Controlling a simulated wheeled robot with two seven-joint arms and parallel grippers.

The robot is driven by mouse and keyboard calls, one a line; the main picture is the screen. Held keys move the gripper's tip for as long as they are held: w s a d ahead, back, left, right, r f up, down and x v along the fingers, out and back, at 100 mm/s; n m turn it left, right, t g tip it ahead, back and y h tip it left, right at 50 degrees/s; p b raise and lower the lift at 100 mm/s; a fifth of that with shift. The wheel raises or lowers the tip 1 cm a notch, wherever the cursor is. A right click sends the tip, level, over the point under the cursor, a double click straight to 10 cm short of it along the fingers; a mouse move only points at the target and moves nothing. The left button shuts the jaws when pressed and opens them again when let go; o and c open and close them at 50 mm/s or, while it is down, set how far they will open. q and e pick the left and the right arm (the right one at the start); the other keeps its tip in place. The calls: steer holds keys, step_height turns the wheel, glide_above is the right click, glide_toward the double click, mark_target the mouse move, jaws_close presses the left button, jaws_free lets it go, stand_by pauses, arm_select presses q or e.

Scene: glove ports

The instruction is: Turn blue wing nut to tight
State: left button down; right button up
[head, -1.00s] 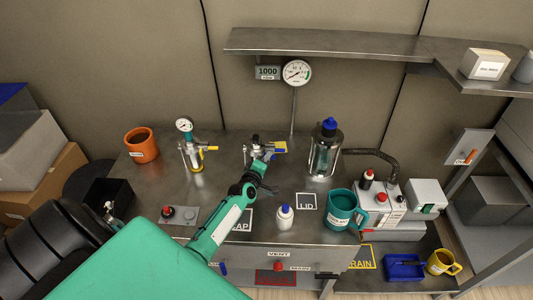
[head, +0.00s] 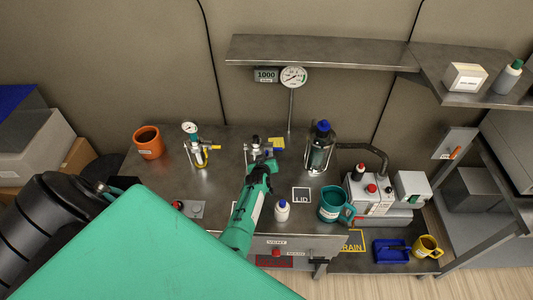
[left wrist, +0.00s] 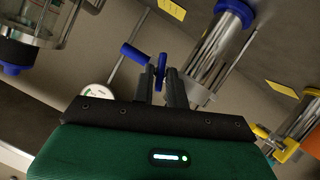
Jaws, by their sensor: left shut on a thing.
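The blue wing nut (left wrist: 136,53) shows in the left wrist view with one wing sticking out to the left. Another blue part of it stands between my fingers. My left gripper (left wrist: 161,82) is shut on it. In the head view my left gripper (head: 260,164) is at the middle clamp fixture (head: 255,145) on the steel bench, and hides the nut there. A metal cylinder with a blue rim (left wrist: 215,55) stands just right of the fingers in the left wrist view. My right gripper is not in view.
A glass vessel with a blue cap (head: 320,150) stands right of the gripper. A gauge fixture (head: 195,148) and orange mug (head: 148,142) stand left. A white bottle (head: 282,211) and teal mug (head: 333,205) are near the front. A shelf (head: 330,52) runs above.

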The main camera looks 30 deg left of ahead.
arm_select(q)
steer(key=shift+w+d+m+g+y+p, duration=0.15)
steer(key=shift+m+g+y+p, duration=0.2)
steer(key=shift+m, duration=0.35)
steer(key=c, duration=1.4)
jaws_free()
